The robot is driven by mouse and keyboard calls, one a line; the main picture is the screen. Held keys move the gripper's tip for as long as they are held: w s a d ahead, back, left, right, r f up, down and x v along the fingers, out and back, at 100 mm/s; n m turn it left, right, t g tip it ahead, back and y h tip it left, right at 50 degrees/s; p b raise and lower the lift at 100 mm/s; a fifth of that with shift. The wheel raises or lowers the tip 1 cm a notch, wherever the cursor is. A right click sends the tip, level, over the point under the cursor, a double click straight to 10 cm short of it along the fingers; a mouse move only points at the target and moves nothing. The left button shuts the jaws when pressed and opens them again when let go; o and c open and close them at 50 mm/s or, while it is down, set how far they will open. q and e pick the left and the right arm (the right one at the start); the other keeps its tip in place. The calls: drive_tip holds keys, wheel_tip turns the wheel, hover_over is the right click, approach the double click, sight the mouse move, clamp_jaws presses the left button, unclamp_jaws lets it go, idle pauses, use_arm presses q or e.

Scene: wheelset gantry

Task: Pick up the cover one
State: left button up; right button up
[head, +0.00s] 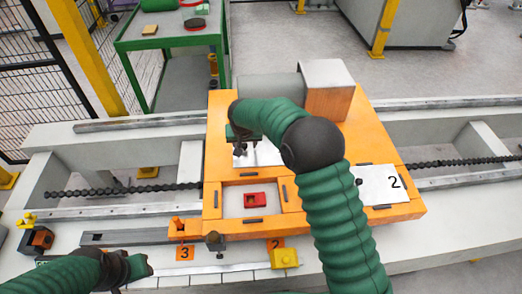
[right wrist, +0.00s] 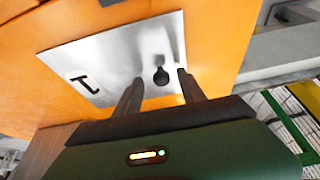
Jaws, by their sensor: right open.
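Cover one (right wrist: 112,62) is a flat silver plate marked 1 with a black knob (right wrist: 161,76), lying on the orange fixture in the right wrist view. In the head view the cover (head: 268,156) is partly hidden by my right arm. My right gripper (head: 240,150) is open above the cover; in the right wrist view its fingers (right wrist: 159,84) appear on either side of the knob. I cannot tell whether they touch it. My left gripper (head: 140,267) is low at the left in the head view, and its jaws are unclear.
Cover two (head: 383,190) lies at the right of the orange fixture (head: 222,160). A red part (head: 255,200) sits in an open pocket at its front. A grey cylinder (head: 270,87) and a block (head: 328,88) stand at the back. A yellow part (head: 285,259) is in front.

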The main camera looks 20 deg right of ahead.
drive_tip(key=shift+a+r, duration=0.1)
drive_tip(key=shift+a, duration=0.25)
drive_tip(key=c, duration=0.4)
drive_tip(key=shift+d, duration=0.1)
drive_tip(key=c, duration=0.5)
drive_tip(key=shift+d, duration=0.25)
clamp_jaws()
drive_tip(key=shift+a, duration=0.15)
